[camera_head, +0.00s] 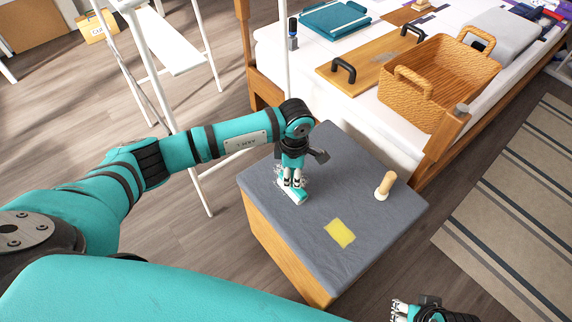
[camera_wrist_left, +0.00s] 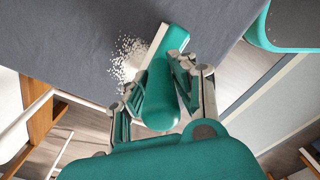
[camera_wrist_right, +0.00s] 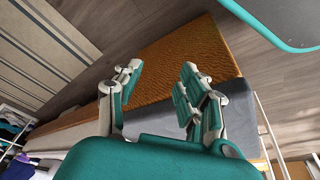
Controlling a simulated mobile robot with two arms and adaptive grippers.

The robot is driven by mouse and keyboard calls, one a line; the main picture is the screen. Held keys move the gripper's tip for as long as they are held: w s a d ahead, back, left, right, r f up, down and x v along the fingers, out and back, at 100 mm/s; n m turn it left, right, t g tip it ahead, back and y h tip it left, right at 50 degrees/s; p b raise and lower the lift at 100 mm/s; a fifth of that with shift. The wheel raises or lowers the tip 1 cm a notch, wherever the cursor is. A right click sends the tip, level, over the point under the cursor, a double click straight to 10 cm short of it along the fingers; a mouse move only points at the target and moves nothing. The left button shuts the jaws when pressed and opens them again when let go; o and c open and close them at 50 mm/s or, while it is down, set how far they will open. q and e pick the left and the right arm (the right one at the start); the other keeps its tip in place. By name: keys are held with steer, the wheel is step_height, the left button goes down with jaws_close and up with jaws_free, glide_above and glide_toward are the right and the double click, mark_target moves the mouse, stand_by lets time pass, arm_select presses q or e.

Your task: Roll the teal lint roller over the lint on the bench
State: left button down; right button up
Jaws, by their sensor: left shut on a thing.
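The teal lint roller (camera_wrist_left: 158,98) is in my left gripper (camera_wrist_left: 163,95), which is shut on its teal handle. In the left wrist view the pale roller end (camera_wrist_left: 173,38) points away from me over the grey bench top. White lint (camera_wrist_left: 129,56) lies scattered on the bench just left of the roller. In the head view my left gripper (camera_head: 293,182) is low at the bench's left part, with the roller (camera_head: 297,197) at its tips; whether it touches the surface I cannot tell. The bench (camera_head: 320,170) has a grey top. My right gripper (camera_wrist_right: 155,95) is open and empty beside the bench.
A white rack (camera_head: 175,55) stands at the left.

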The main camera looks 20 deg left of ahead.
arm_select(q)
steer(key=shift+d, duration=0.1)
arm_select(e)
steer(key=shift+f, duration=0.1)
arm_select(q)
steer(key=a, duration=0.1)
steer(key=w+a+b, duration=0.2)
steer(key=a, duration=0.1)
steer(key=shift+f, duration=0.15)
steer(key=shift+w+a, duration=0.3)
arm_select(e)
steer(key=v, duration=0.4)
